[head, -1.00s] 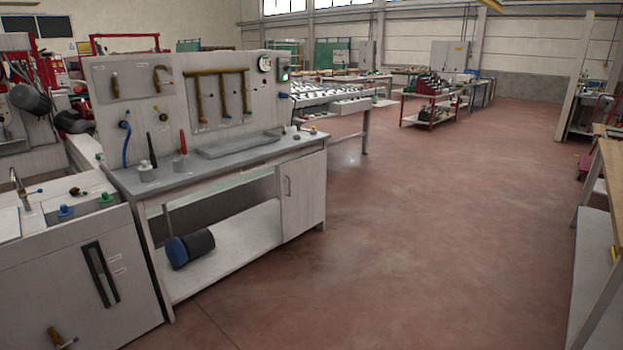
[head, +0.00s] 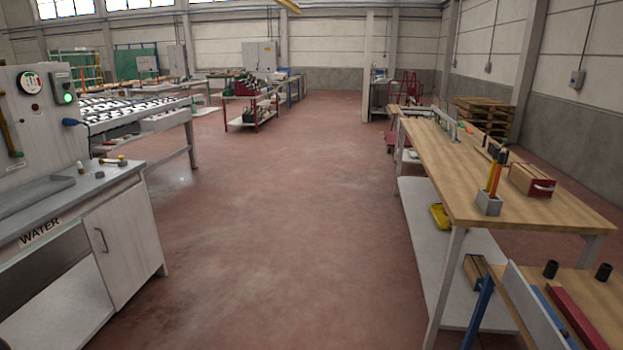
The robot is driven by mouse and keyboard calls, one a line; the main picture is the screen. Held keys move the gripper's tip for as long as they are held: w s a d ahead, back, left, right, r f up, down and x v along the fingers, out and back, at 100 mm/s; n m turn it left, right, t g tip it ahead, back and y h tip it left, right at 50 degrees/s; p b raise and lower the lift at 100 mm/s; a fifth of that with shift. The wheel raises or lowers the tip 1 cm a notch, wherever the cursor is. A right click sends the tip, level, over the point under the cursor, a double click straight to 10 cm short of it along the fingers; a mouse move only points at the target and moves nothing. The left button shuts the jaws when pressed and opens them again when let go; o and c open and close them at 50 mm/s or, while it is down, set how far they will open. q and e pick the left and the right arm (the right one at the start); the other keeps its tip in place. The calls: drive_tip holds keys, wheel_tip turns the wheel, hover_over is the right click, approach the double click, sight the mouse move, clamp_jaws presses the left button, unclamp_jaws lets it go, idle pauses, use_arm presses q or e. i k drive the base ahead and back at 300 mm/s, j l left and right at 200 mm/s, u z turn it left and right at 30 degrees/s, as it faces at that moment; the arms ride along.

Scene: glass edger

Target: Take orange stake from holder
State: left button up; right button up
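A small grey block holder (head: 488,204) stands near the front edge of the wooden-topped workbench on the right. An orange stake (head: 492,177) stands upright in it, tilted slightly, beside a darker, black-topped item (head: 501,160). The lower ends of both are hidden inside the holder. Neither of my grippers shows in the head view.
The wooden workbench (head: 438,156) has a lower white shelf with a yellow item (head: 440,216). A red box (head: 531,181) sits right of the holder. A lower wooden bench (head: 588,285) stands in front. A grey workstation (head: 122,236) stands left. The red floor (head: 275,240) between is clear.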

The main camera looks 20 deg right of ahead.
sight(501, 154)
drive_tip(key=i+z, duration=0.35)
drive_tip(key=i, duration=0.2)
drive_tip(key=i+z, duration=0.3)
drive_tip(key=i, duration=0.3)
drive_tip(key=i+z, duration=0.3)
drive_tip(key=i, duration=0.3)
drive_tip(key=i+j+z, duration=0.1)
drive_tip(key=i+z, duration=0.15)
drive_tip(key=i, duration=0.3)
drive_tip(key=i+z, duration=0.35)
drive_tip(key=i, duration=0.15)
drive_tip(key=i+j+z, duration=0.15)
drive_tip(key=i+z, duration=0.2)
drive_tip(key=i, duration=0.15)
drive_tip(key=z, duration=1.4)
